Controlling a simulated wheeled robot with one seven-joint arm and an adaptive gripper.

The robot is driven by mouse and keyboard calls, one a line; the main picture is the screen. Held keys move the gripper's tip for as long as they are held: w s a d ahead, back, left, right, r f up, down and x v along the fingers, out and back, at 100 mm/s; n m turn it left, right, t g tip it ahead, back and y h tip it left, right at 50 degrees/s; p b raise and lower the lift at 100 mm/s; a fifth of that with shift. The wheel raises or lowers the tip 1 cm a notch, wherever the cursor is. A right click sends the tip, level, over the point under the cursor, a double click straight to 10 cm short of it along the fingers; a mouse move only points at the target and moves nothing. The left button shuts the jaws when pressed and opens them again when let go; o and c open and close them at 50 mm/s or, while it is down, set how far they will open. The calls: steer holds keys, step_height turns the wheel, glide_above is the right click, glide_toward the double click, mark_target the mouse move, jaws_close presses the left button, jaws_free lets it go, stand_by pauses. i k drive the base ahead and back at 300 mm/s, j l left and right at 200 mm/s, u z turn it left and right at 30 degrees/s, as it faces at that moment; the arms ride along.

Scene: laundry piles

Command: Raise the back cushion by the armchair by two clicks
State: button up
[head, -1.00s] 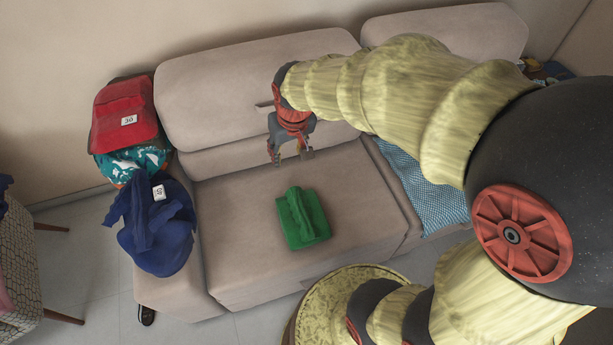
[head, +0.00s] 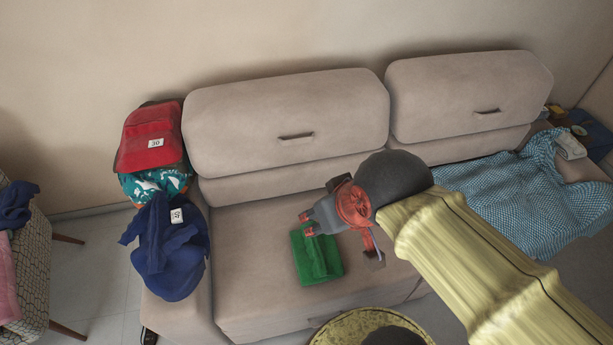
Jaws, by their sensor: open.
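The back cushion by the armchair (head: 240,120) is the left one of two beige sofa back cushions, with a dark slot-like handle (head: 297,136) low on its front. A beige strip of backrest shows beneath it. The patterned armchair (head: 35,265) is at the far left edge, partly cut off.
The right back cushion (head: 440,95) has its own handle. A red backpack (head: 140,150), teal cloth (head: 140,187) and blue garment (head: 165,265) sit on the left armrest. A checked blue cloth (head: 500,195) covers the right seat. A round yellow object (head: 335,330) stands in front.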

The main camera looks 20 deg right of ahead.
mark_target(231, 128)
steer(key=l+u, duration=0.25)
steer(key=u, duration=0.2)
steer(key=k+l+u, duration=0.1)
steer(key=l+u, duration=0.15)
steer(key=u, duration=0.2)
steer(key=k+l+u, duration=0.1)
steer(key=l+u, duration=0.15)
steer(key=u, duration=0.2)
